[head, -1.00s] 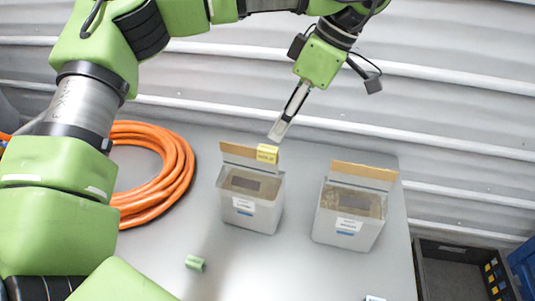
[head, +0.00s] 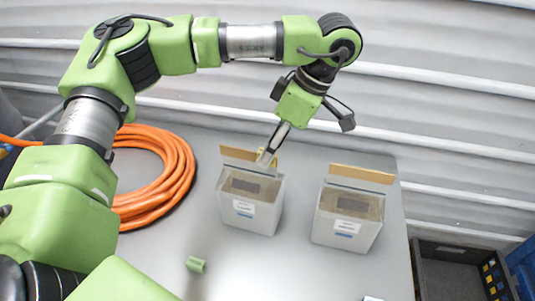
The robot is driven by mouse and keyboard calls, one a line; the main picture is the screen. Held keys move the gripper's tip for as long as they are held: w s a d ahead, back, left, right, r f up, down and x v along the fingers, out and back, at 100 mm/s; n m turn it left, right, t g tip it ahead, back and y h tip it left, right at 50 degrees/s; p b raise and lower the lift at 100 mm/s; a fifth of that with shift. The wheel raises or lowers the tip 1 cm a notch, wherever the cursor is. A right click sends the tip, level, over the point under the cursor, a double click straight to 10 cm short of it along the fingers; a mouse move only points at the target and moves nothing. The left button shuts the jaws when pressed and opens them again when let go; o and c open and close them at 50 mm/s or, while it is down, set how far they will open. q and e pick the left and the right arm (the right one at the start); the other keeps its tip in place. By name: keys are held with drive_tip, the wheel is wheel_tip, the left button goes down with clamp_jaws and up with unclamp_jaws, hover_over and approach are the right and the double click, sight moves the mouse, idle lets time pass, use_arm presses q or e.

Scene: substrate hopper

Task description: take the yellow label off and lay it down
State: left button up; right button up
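The yellow label (head: 261,153) sits at the raised brown-edged flap of the left grey box (head: 243,209). Only small yellow parts of it show, because my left gripper (head: 266,157) covers most of it. The gripper points down from above, with its fingertips in front of the label and flap. The fingers look close together, but whether they are shut on the label cannot be seen. My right gripper is not in view.
A second grey box (head: 346,215) with a raised flap stands to the right. A small green block (head: 195,264) lies on the grey table (head: 290,265). A coiled orange hose (head: 170,190) is at left. The front middle of the table is mostly clear.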

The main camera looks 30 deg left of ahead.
use_arm(q)
drive_tip(key=c, duration=0.4)
drive_tip(key=shift+r, duration=0.15)
drive_tip(key=shift+w+r, duration=0.1)
drive_tip(key=shift+r, duration=0.5)
drive_tip(key=s+d+r+b, duration=0.2)
drive_tip(key=s+d+r, duration=0.5)
drive_tip(key=d+r, duration=0.45)
wheel_tip(320, 180, up, 7)
drive_tip(key=p, duration=0.8)
drive_tip(key=shift+s+d, duration=0.15)
drive_tip(key=shift+d, duration=0.1)
